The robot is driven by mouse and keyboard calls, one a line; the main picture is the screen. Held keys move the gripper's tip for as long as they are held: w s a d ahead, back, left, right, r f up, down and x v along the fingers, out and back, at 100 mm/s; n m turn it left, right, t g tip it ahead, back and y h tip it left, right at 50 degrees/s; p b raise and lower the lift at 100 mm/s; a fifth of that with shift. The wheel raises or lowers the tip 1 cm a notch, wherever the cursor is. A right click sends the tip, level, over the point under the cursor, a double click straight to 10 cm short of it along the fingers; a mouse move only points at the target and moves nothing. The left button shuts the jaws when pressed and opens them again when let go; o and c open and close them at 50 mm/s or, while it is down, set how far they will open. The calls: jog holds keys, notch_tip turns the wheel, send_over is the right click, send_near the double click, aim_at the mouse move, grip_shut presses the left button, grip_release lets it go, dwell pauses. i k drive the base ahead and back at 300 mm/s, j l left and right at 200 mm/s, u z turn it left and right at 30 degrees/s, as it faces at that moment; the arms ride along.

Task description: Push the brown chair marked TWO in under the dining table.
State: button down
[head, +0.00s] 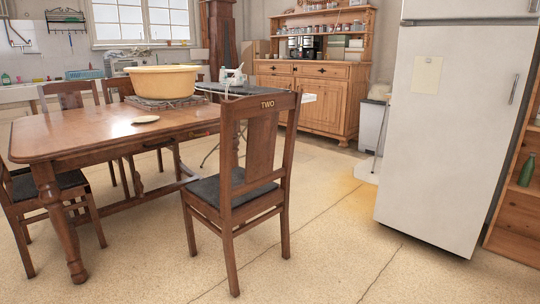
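The brown chair marked TWO (263,170) stands upright on the floor at the middle of the head view. Its back, with the label on the top rail, faces me and to the right. Its dark seat (207,190) points toward the right end of the dining table (85,140). The chair stands out from the table, with its front legs near the table's end; whether it touches cannot be told. My gripper is not in view.
Other chairs stand at the table, one at the near left (50,190). A yellow tub (162,82) sits on the table. A white fridge (450,130) stands at the right, and a wooden dresser (325,100) at the back. The floor right of the chair is clear.

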aim_at(231, 197)
jog(key=i+j, duration=0.25)
jog(key=i, duration=0.25)
jog(key=i+j+u, duration=0.1)
jog(key=i+j, duration=0.15)
jog(key=i, duration=0.25)
jog(key=i+j, duration=0.2)
jog(key=i, duration=0.25)
jog(key=i+j+u, duration=0.15)
jog(key=i, duration=0.35)
